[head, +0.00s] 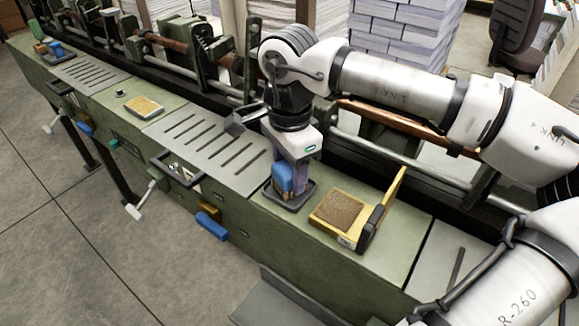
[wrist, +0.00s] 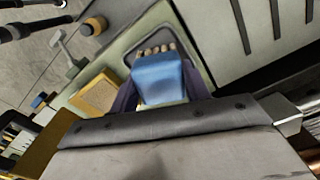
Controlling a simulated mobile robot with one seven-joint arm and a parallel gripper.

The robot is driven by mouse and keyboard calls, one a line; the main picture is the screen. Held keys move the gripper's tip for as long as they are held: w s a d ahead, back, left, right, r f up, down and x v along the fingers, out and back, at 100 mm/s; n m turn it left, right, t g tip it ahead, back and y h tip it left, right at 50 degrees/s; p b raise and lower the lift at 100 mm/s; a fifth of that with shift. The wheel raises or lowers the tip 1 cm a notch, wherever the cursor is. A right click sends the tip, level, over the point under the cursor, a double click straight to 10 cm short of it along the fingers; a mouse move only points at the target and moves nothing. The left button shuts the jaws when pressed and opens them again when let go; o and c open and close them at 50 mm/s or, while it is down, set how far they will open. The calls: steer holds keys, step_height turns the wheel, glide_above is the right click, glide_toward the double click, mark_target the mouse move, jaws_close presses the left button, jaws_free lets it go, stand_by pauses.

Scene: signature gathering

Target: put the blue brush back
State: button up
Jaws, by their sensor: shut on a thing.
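The blue brush (head: 284,179) is upright at a small dark-rimmed tray (head: 296,205) on the green machine bed. My gripper (head: 294,172) points down from above and is shut on the brush. In the wrist view the blue brush (wrist: 158,80) sits between the purple fingers of my gripper (wrist: 160,92), with its pale bristle tufts toward the tray (wrist: 192,62). The brush is within the tray's outline, low over its floor. I cannot tell whether the bristles touch the floor.
A yellow-edged box with a brown pad (head: 340,209) and an upright board stands right of the tray. A slotted metal plate (head: 210,145) lies to the left. Another tray with a blue item (head: 57,49) is at the far left. A rail runs behind.

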mark_target(290, 166)
steer(key=shift+f, duration=0.15)
steer(key=shift+f, duration=0.15)
steer(key=o, duration=0.9)
step_height(290, 166, up, 12)
steer(key=shift+r+b, duration=0.25)
steer(key=shift+b, duration=0.35)
